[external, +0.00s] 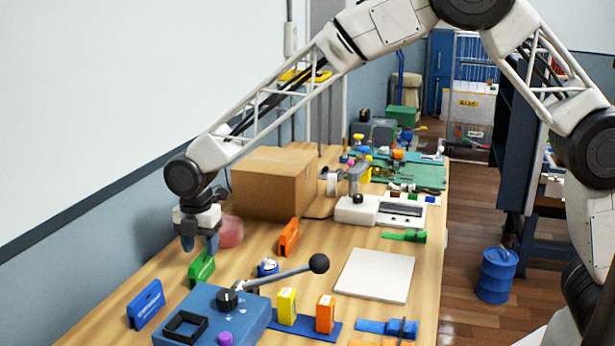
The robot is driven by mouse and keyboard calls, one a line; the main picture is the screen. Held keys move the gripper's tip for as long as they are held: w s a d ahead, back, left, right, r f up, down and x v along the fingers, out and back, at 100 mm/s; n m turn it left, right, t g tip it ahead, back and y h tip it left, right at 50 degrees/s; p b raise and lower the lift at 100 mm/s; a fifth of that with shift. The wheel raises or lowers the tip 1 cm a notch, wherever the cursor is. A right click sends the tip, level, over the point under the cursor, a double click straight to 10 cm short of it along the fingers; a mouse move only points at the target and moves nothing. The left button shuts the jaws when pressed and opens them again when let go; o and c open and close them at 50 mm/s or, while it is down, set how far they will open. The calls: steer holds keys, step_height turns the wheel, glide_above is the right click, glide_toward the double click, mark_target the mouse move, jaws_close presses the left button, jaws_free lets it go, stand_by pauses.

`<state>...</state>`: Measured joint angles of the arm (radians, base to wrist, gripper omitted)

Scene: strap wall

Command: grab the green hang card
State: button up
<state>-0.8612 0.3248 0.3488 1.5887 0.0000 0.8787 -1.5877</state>
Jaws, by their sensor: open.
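The green hang card (201,268) stands upright on the wooden table, near its left edge, behind the blue lever box. My gripper (200,244) points down directly above the card, with its blue fingertips close to the card's top edge. The gripper is open. The fingertips overlap the card's top in this view, so I cannot tell whether they touch it or straddle it.
A blue card (146,304) stands left of the green one, and an orange card (288,237) stands to its right. The lever box (222,312) is in front, its black-knobbed lever (280,275) reaching right. A cardboard box (270,185) stands behind. A white plate (375,275) lies right.

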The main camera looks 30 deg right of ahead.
mark_target(201, 255)
steer(key=shift+f, duration=0.1)
steer(key=shift+a+f, duration=0.1)
steer(key=shift+f, duration=2.4)
steer(key=shift+c, duration=0.5)
jaws_close()
